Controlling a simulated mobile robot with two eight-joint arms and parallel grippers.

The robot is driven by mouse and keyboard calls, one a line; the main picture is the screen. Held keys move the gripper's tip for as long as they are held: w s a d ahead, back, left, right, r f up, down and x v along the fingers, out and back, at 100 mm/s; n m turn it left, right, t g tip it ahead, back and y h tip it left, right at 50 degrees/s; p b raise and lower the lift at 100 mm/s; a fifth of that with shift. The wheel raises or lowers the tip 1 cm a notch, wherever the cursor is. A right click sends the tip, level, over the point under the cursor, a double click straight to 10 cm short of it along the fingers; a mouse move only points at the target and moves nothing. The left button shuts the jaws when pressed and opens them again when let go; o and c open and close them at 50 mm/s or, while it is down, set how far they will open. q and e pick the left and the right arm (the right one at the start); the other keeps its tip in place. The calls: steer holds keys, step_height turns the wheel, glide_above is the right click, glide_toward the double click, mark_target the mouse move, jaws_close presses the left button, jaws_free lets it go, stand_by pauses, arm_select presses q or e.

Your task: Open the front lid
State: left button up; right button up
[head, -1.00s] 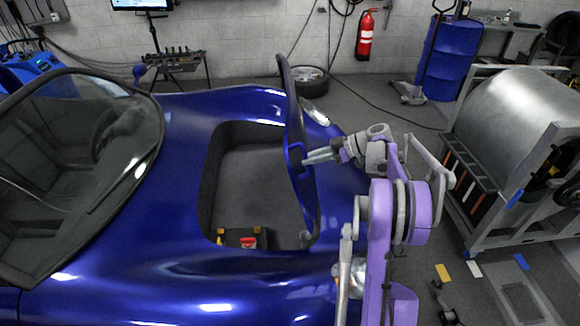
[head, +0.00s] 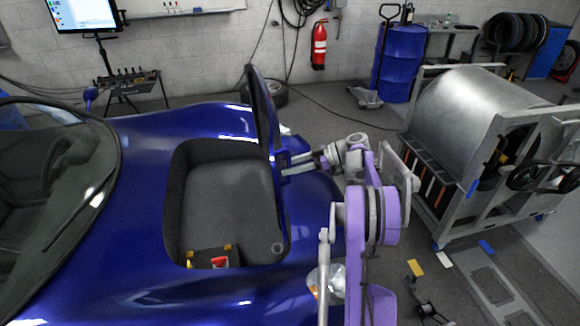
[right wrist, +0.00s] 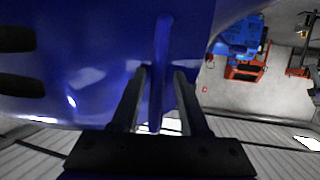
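The front lid (head: 264,125) of the blue car (head: 110,262) stands raised, nearly upright, at the right side of the front compartment (head: 222,200). The compartment's dark interior is exposed. My right gripper (head: 288,168) is at the lid's right-hand face. In the right wrist view, my right gripper's two dark fingers (right wrist: 162,75) stand on either side of a narrow blue strip (right wrist: 161,50) at the lid, with small gaps showing beside it. My left gripper is not in view.
A red item (head: 219,262) and yellow pieces lie in the compartment's near end. A large metal roller in a frame (head: 470,110) stands right. A blue drum (head: 401,62) and a fire extinguisher (head: 319,46) are at the back. Floor between car and roller is partly clear.

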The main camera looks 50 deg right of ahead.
steer(key=shift+s+r, duration=0.1)
steer(key=v, duration=1.1)
steer(key=shift+b, duration=0.4)
